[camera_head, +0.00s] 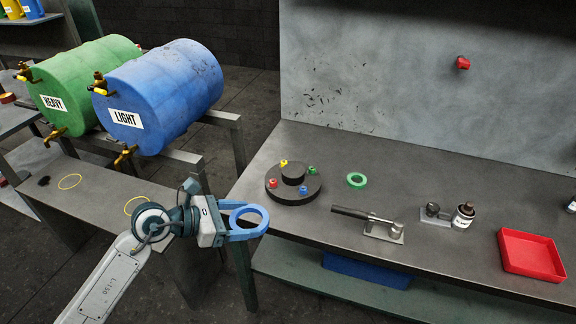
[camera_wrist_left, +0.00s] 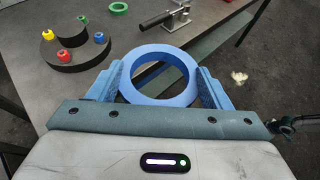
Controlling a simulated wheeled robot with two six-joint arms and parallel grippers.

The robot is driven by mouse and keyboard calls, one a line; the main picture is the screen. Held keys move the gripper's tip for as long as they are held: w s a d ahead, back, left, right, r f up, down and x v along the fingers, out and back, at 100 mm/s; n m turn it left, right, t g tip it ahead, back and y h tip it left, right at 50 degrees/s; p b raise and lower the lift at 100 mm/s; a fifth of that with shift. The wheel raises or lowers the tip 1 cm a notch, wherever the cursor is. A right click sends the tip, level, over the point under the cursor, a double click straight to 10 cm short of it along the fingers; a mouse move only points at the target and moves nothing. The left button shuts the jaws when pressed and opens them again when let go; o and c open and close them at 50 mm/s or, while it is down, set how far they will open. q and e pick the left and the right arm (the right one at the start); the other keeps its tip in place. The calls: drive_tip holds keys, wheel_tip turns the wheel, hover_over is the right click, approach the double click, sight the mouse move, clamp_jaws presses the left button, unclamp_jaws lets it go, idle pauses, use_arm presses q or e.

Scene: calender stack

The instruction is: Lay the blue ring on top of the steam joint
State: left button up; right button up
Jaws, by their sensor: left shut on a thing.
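My left gripper (camera_head: 246,220) is shut on the blue ring (camera_wrist_left: 160,99), with one finger on each side of it. In the head view the ring is held flat in the air in front of the bench's left edge. The dark round stepped flange (camera_head: 293,190), which looks like the steam joint, lies on the bench with a raised hub in its middle. Red, yellow, green and blue knobs stand around the hub. The flange also shows at the upper left of the left wrist view (camera_wrist_left: 78,56). The ring is apart from it, nearer me. My right gripper is out of view.
A green ring (camera_head: 356,180) lies right of the flange.

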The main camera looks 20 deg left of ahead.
use_arm(q)
drive_tip(key=s+a+f+n+t+y, duration=0.1)
drive_tip(key=s+a+f, duration=0.2)
drive_tip(key=a, duration=0.4)
drive_tip(key=s+a+f+n+t+y, duration=0.1)
drive_tip(key=s+a+f+n, duration=0.1)
drive_tip(key=s+a, duration=0.3)
drive_tip(key=shift+a+f+t+y, duration=0.3)
drive_tip(key=shift+a+f+y, duration=0.15)
drive_tip(key=shift+a, duration=0.7)
drive_tip(key=shift+s, duration=0.1)
